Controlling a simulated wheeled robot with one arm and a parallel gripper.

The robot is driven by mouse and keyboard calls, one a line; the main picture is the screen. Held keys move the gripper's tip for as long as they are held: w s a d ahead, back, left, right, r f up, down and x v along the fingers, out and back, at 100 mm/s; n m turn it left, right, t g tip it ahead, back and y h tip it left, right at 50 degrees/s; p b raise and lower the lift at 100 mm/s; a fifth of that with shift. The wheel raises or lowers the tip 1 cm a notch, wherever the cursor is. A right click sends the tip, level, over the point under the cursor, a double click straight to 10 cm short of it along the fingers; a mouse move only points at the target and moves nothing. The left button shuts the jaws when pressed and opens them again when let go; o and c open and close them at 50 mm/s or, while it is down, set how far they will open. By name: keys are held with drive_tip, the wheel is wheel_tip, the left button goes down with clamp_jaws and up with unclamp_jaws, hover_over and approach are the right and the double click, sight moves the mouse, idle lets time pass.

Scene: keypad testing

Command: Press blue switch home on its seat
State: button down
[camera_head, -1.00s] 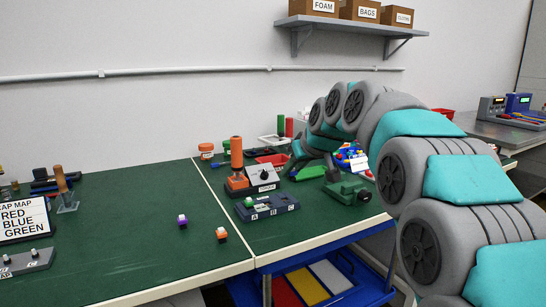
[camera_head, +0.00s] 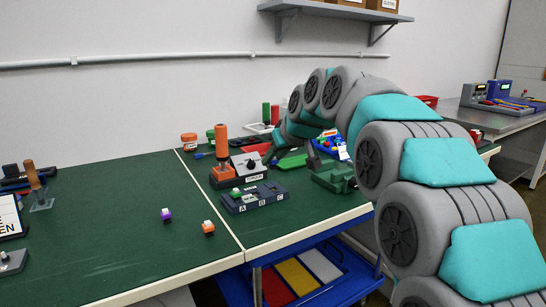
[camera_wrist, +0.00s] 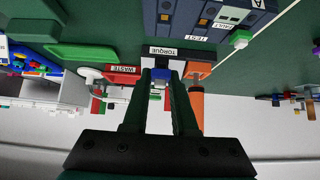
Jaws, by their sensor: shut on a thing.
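My gripper (camera_wrist: 160,88) is shut on a small blue piece, the blue switch (camera_wrist: 159,76), between its fingertips in the wrist view. The dark blue keypad block (camera_head: 265,199) lies on the green bench in the head view, with lettered labels on its front. It also shows at the top of the wrist view (camera_wrist: 172,30), apart from the held switch. A green-capped switch (camera_head: 236,192) is at the block's left end. Which seat is the blue switch's own I cannot tell.
A torque stand (camera_head: 247,166) with an orange-handled tool (camera_head: 221,141) stands behind the block. A green fixture (camera_head: 333,178) is to its right. Loose purple (camera_head: 165,215) and orange (camera_head: 208,228) switches lie left of the block, near the front.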

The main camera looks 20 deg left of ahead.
sight(269, 185)
drive_tip(key=shift+f+b, duration=1.2)
drive_tip(key=shift+f, duration=0.95)
drive_tip(key=shift+f+b, duration=1)
idle(0.6)
drive_tip(key=c, duration=0.6)
unclamp_jaws()
drive_tip(key=shift+s, duration=0.1)
drive_tip(key=shift+s+d+r, duration=0.25)
drive_tip(key=shift+s+r, duration=0.05)
drive_tip(key=shift+r, duration=0.15)
drive_tip(key=v, duration=0.6)
drive_tip(key=shift+d+r, duration=0.35)
drive_tip(key=shift+d, duration=0.05)
drive_tip(key=shift+c, duration=0.3)
